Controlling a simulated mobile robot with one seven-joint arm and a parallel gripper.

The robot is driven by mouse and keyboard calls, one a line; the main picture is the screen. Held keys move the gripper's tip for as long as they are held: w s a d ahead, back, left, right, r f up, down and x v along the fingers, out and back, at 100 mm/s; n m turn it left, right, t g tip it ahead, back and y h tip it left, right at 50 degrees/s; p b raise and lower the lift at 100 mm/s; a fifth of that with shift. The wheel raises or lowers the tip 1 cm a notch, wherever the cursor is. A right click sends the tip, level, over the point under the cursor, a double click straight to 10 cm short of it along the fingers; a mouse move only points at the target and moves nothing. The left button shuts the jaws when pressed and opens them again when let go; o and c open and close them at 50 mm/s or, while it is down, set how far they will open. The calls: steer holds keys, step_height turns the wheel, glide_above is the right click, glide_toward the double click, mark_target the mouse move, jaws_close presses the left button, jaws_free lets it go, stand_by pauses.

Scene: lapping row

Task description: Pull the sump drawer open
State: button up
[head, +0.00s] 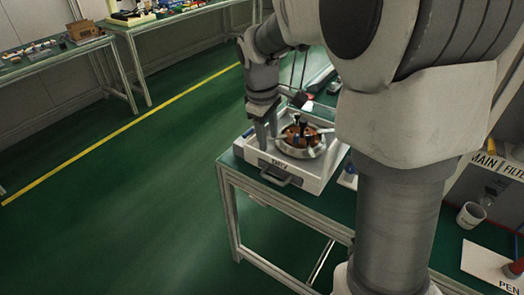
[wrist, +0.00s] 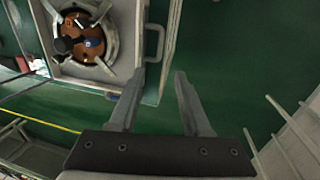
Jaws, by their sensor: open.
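The sump drawer (head: 262,165) is the labelled front of a white lapping machine (head: 318,180) at the table's near edge. Its grey bar handle (head: 267,177) sticks out below the label, whose text is too small to read surely. The drawer looks shut. In the wrist view the U-shaped handle (wrist: 160,43) stands at the machine's right side. My gripper (wrist: 160,72) is open and empty, its fingertips near the handle but not around it. In the head view my gripper (head: 266,143) hangs just above the machine's left front; its fingertips are partly unclear.
A copper-coloured lapping plate with a metal ring (head: 300,140) sits on the machine. The green-topped table (head: 232,163) ends just in front of it. Open green floor (head: 110,220) lies left. A mug (head: 470,215) stands at the right.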

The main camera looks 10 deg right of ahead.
mark_target(273, 179)
steer(key=f+b, duration=0.1)
steer(key=f, duration=0.4)
steer(key=w+d+f+b, duration=0.1)
steer(key=f, duration=0.5)
steer(key=w+d+f+b, duration=0.1)
steer(key=f+b, duration=0.1)
steer(key=f, duration=0.3)
steer(key=shift+w+f, duration=0.1)
steer(key=shift+f, duration=0.3)
steer(key=shift+c, duration=0.3)
jaws_close()
